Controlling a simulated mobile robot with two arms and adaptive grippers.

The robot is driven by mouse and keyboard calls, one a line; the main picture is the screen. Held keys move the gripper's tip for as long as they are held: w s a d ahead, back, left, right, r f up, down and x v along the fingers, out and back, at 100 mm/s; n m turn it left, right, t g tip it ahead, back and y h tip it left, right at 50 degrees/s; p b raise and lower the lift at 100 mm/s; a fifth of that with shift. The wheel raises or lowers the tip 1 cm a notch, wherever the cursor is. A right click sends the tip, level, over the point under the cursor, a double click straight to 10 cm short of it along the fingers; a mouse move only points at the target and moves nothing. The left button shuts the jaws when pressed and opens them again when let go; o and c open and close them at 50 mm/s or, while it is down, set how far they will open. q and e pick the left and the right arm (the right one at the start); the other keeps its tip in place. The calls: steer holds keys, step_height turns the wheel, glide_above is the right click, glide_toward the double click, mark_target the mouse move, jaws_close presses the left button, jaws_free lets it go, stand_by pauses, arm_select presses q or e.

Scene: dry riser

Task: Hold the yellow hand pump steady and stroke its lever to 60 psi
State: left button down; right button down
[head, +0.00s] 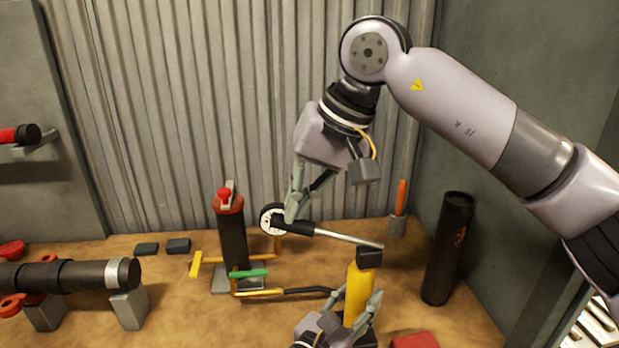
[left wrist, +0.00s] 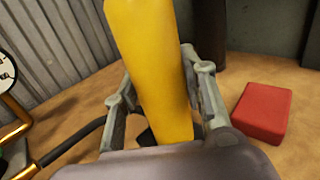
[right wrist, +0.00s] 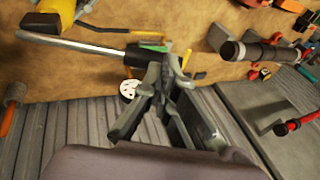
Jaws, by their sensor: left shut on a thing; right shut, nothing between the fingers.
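The yellow hand pump (head: 357,292) stands upright on the bench in the head view. My left gripper (head: 359,304) is shut around its body; the left wrist view shows the yellow barrel (left wrist: 155,70) between the fingers. The pump's lever (head: 345,237) is a silver rod running left from the black pump head, slightly upward, to a black grip (head: 300,228). My right gripper (head: 292,214) is shut and empty, its fingertips at the grip's outer end; I cannot tell whether they touch it. The round white gauge (head: 270,219) is partly behind those fingers, its reading too small to tell.
A black hose (head: 308,291) runs left from the pump towards yellow pipework and a red-topped dark cylinder (head: 232,232). A black tube (head: 447,250) stands right. A red block (left wrist: 263,112) lies near the pump. A dark pipe (head: 70,275) rests on blocks at left.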

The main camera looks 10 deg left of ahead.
steer(key=shift+a+f, duration=0.15)
steer(key=shift+f, duration=0.15)
steer(key=s+a+f+h, duration=0.1)
steer(key=a+f, duration=0.2)
steer(key=f, duration=0.3)
steer(key=shift+s+a+f, duration=0.15)
steer(key=shift+a+f, duration=0.05)
steer(key=shift+f, duration=0.1)
step_height(320, 180, up, 14)
steer(key=s, duration=0.2)
steer(key=shift+s+d+r+t, duration=0.15)
steer(key=shift+s+d+t, duration=0.15)
stand_by(0.6)
